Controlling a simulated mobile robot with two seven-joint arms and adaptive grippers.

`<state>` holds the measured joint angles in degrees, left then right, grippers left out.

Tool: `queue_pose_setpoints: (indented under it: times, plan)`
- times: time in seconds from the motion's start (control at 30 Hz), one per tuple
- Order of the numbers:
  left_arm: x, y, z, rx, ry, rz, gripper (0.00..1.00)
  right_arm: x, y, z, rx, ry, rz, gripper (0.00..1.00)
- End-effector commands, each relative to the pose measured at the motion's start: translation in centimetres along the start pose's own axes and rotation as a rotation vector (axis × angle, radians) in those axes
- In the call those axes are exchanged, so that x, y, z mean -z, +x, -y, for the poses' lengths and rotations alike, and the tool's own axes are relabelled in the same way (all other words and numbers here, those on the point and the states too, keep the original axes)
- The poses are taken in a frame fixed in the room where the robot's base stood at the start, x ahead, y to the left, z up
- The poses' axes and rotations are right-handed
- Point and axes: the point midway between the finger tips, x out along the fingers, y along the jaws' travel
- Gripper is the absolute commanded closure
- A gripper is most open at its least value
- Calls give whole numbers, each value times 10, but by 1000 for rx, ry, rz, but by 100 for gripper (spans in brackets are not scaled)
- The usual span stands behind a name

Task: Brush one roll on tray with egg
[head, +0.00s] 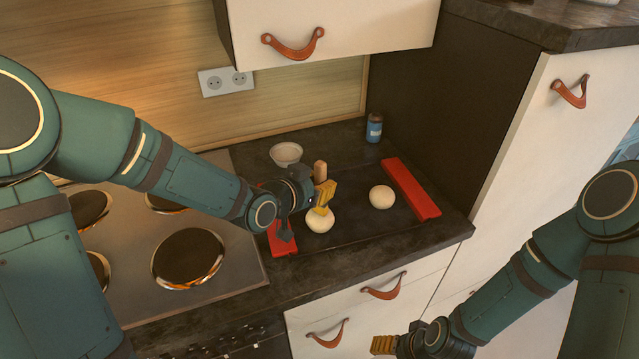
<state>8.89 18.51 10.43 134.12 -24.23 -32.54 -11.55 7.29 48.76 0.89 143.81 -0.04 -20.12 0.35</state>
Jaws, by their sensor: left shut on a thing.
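My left gripper (324,198) is shut on a brush, whose wooden handle (320,172) sticks up above the yellow fingers. Its lower end is just above or on a pale round roll (320,222); I cannot tell whether it touches. A second pale roll (382,197) sits to the right. Both rolls are on a dark tray (365,230) with red ends. A light bowl (286,153), probably for the egg, stands behind the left arm; its contents are not clear. My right gripper (384,344) is low, in front of the drawers, and its opening cannot be made out.
A stove with several round hotplates (188,257) lies left of the tray. A blue bottle (374,128) stands at the back of the counter. A cabinet with a leather pull (293,46) hangs above. A tall white cabinet (540,130) closes off the right.

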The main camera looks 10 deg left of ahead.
Motion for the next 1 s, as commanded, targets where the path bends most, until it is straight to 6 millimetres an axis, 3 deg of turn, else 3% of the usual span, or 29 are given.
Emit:
queue_pose_setpoints:
  times: [1.0]
  plan:
    - [-1, 1, 0, 0, 0, 1, 100, 0, 6, -2, 0, 0, 0, 31]
